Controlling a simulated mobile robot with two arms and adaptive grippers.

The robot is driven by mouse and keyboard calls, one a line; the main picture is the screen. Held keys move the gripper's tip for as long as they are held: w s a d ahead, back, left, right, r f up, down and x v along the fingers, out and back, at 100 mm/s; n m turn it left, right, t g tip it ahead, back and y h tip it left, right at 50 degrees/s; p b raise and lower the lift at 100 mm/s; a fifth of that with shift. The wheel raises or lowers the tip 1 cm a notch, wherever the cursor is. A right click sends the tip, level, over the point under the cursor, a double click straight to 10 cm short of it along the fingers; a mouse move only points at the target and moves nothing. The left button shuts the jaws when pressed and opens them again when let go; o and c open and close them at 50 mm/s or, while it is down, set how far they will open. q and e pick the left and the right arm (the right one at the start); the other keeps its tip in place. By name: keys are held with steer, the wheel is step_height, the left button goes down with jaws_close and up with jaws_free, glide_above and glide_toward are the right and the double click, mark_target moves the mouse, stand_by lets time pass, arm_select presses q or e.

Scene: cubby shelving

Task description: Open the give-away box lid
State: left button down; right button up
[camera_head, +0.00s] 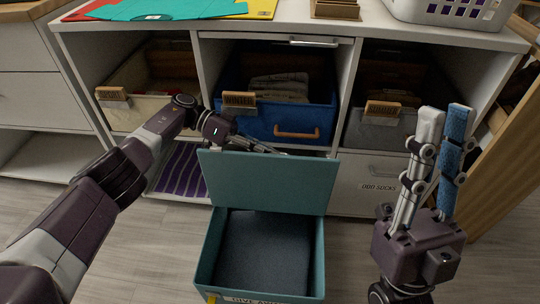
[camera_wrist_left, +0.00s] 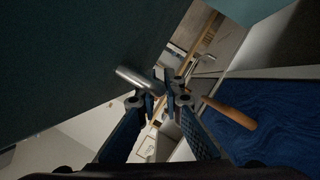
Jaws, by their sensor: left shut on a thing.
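The teal give-away box (camera_head: 206,262) stands on the floor, with a dark, empty-looking inside and a partly cut-off label on its front. Its teal lid (camera_head: 268,182) stands raised at the back edge, close to upright. My left gripper (camera_head: 272,149) is at the lid's top edge, and its fingertips are partly hidden behind it. In the left wrist view my left gripper (camera_wrist_left: 160,88) is shut at a silvery handle (camera_wrist_left: 136,80) on the edge of the lid (camera_wrist_left: 75,60). My right gripper (camera_head: 446,108) points up at the right, open and empty, away from the box.
Cubby shelving (camera_head: 345,85) stands behind the box. It holds a cream bin (camera_head: 145,115), a blue bin (camera_head: 297,115) with a wooden handle and a grey bin (camera_head: 380,130). A drawer labelled for odd socks (camera_head: 365,175) is beside the lid. Floor is clear left of the box.

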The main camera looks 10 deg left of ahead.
stand_by(0.5)
arm_select(q)
steer(key=c, duration=2.3)
jaws_free()
step_height(320, 180, up, 10)
steer(key=shift+c, duration=0.4)
